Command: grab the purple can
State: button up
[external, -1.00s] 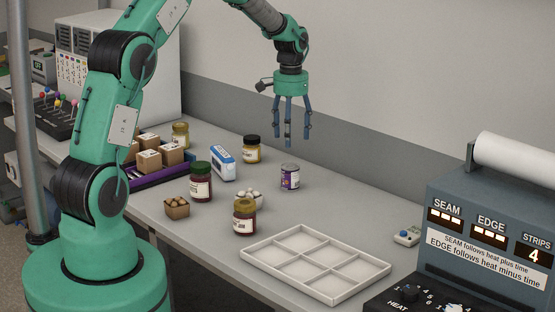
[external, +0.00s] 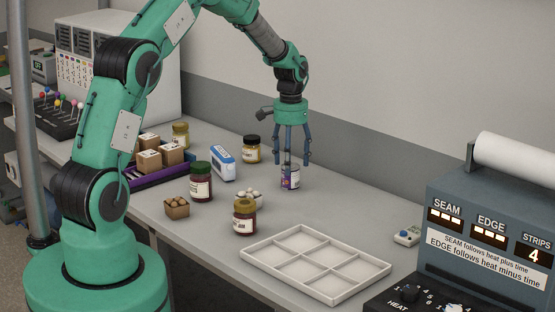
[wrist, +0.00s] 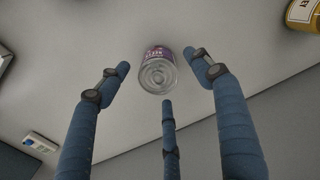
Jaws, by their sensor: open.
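The purple can (external: 290,182) stands upright on the grey table, with a silver top and a white label. My gripper (external: 291,163) is open, with three blue fingers pointing down over the can. One finger hides part of the can in the external view. In the wrist view the can (wrist: 157,72) lies between the spread fingers (wrist: 160,85), near the fingertips. No finger is seen closed on it.
An empty white tray (external: 262,258) lies in front.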

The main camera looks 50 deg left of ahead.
aim_at(290, 176)
jog(key=shift+f, duration=0.1)
jog(key=shift+d+f+b, duration=0.1)
jog(key=shift+f+b, duration=0.45)
jog(key=shift+f, duration=2.05)
jog(key=c, duration=1.4)
jog(key=shift+o, duration=0.2)
jog(key=shift+r, duration=0.1)
jog(key=shift+r+p, duration=0.8)
jog(key=shift+r, duration=4.15)
